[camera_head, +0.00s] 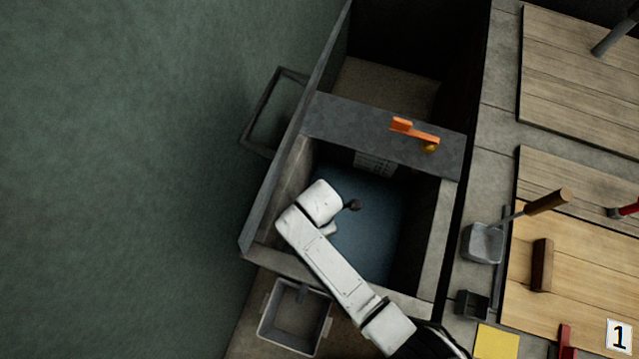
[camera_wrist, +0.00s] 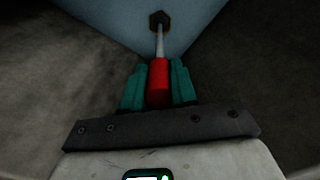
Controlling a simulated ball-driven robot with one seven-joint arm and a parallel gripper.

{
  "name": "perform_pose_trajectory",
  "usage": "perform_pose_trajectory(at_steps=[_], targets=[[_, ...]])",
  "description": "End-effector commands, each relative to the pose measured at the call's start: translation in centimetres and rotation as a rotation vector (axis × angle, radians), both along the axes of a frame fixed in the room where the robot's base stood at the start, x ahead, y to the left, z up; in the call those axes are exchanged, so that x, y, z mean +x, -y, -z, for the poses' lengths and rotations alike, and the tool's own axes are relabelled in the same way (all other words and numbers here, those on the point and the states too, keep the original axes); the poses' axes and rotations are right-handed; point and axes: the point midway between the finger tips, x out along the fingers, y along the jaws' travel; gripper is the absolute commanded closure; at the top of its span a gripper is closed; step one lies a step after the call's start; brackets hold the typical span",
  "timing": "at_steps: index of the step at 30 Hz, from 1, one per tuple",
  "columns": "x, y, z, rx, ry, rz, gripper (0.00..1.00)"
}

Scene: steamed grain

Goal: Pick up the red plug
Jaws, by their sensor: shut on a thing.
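The red plug (camera_wrist: 159,85) has a red handle, a thin grey rod and a dark many-sided end at the top of the wrist view. My gripper (camera_wrist: 158,66) has its teal fingers shut on the red handle, one on each side. The rod points away from the gripper toward the blue surface of the basin. I cannot tell whether the dark end touches that surface. In the head view my white arm reaches into the basin (camera_head: 372,238), and a small dark piece (camera_head: 352,205) shows beside its end; the red handle is hidden there.
Stone walls ring the blue-floored basin. An orange-handled tap (camera_head: 414,134) sits on the grey ledge (camera_head: 340,118) behind. A grey bin (camera_head: 265,325) stands below left. A counter with wooden boards (camera_head: 575,275), a wooden-handled pan (camera_head: 482,243) and a yellow square (camera_head: 497,341) lies right.

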Motion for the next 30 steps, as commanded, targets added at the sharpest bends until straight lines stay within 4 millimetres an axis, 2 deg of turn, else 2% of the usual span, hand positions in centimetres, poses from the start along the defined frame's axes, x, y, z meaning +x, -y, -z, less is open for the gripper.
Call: perform_pose_trajectory(at_steps=[16, 21, 30], targets=[[0.1, 0.0, -7.9, 0.003, 0.003, 0.000, 1.00], [0.0, 0.0, -9.1, 0.001, 0.002, 0.000, 1.00], [0.0, 0.0, -9.5, 0.001, 0.002, 0.000, 1.00]])
